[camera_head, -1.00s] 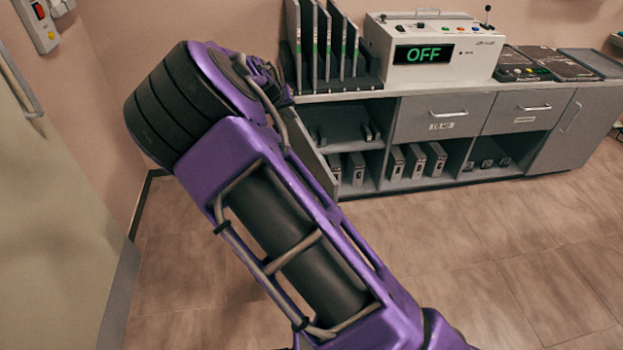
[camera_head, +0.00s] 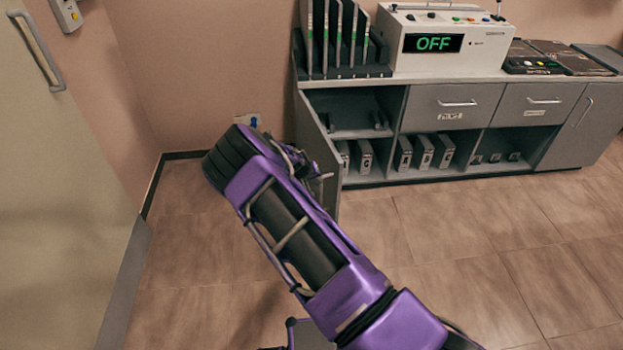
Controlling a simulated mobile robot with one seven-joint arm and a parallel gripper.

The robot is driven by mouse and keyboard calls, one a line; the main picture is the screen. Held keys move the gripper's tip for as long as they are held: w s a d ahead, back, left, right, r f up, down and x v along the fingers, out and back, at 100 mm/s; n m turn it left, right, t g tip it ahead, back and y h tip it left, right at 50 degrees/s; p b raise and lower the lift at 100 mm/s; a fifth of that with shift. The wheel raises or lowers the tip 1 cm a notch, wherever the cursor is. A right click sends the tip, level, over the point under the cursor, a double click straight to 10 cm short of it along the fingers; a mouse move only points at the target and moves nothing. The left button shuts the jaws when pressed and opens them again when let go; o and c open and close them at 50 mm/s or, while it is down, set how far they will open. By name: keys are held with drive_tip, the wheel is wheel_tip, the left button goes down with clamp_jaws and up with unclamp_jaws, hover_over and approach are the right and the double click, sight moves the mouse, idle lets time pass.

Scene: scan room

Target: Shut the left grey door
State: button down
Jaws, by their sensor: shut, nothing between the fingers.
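The left grey door (camera_head: 312,130) is at the left end of the low grey cabinet (camera_head: 395,83). It stands open, swung out toward me, and I see it at a steep angle. The compartment behind it is open to view, with a shelf and white-labelled binders. My purple arm reaches up from the bottom and covers the lower part of the door. My gripper (camera_head: 320,178) is small and partly hidden beyond the arm's bend, by the door. It looks shut and empty. I cannot tell whether it touches the door.
A white console (camera_head: 445,45) reading OFF and a rack of upright plates (camera_head: 338,45) stand on the cabinet. Drawers (camera_head: 452,105) and a closed right door (camera_head: 575,130) are further right. A pale door (camera_head: 50,180) is at the left. The tiled floor is clear.

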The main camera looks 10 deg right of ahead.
sight(334, 182)
drive_tip(key=shift+w+d+f, duration=0.2)
drive_tip(key=shift+w+d, duration=0.05)
drive_tip(key=shift+d, duration=0.5)
drive_tip(key=shift+w+d+f, duration=0.15)
drive_tip(key=shift+w+d, duration=0.05)
drive_tip(key=shift+d, duration=0.5)
drive_tip(key=shift+w+d+f, duration=0.2)
drive_tip(key=shift+w+d, duration=0.05)
drive_tip(key=shift+d, duration=0.5)
drive_tip(key=shift+d, duration=0.1)
